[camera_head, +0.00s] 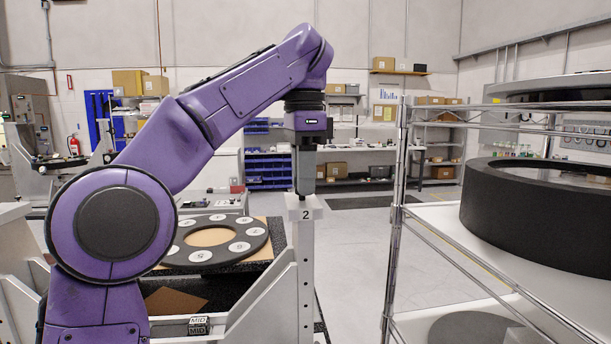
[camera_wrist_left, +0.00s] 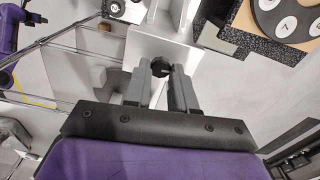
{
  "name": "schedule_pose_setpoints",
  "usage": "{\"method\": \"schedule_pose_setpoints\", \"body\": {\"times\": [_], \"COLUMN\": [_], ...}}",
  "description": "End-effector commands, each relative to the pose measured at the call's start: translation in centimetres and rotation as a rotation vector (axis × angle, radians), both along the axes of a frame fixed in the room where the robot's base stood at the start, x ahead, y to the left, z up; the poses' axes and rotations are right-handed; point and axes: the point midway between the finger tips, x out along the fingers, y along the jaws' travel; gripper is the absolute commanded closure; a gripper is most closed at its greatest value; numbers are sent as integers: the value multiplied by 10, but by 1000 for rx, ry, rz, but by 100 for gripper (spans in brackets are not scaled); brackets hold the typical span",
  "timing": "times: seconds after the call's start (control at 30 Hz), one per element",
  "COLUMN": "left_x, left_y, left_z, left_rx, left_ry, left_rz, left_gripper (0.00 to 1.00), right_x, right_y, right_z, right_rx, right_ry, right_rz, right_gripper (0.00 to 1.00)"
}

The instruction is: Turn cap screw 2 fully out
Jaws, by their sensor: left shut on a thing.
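My left gripper (camera_head: 304,193) points straight down at the top of a pale upright post (camera_head: 306,255) that carries the label 2 (camera_head: 306,214). In the left wrist view, the two grey fingers of this gripper (camera_wrist_left: 161,72) are closed around a black, knob-like cap screw (camera_wrist_left: 160,65), one finger on each side. The screw head is between the fingertips. In the head view the screw is hidden by the fingers, and how far it sits out of the post cannot be told. My right gripper is in neither view.
A dark ring plate (camera_head: 258,242) with numbered white discs lies left of the post. A chrome wire rack (camera_head: 393,235) stands close on the right, with a large black-rimmed round piece (camera_head: 515,215) on it. Shelves and boxes stand far back.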

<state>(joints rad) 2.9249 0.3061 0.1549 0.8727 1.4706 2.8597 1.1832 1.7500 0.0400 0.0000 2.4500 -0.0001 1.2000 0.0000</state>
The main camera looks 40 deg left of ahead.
Motion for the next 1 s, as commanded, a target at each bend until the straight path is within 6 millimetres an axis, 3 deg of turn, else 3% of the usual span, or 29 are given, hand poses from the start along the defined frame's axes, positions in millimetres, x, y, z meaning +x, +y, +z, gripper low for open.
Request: {"method": "schedule_pose_setpoints", "body": {"times": [0.03, 0.1, 0.4, 0.8, 1.0], "left_x": [0, 0, 1, -1, -1], "left_y": [0, 0, -1, 2, 2], "left_z": [-3, -2, 3, 87, 104], "left_rx": [-2, -1, 0, 0, -2], "left_ry": [6, 6, 1, 1, 2], "left_rz": [1, 0, -1, 2, 1], "left_gripper": [65, 50, 50, 50, 50], "right_x": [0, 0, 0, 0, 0], "right_y": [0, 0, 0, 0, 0], "right_z": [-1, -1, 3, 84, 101], "right_rx": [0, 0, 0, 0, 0], "right_ry": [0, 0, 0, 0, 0], "right_rz": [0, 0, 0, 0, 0], "right_gripper": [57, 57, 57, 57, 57]}}
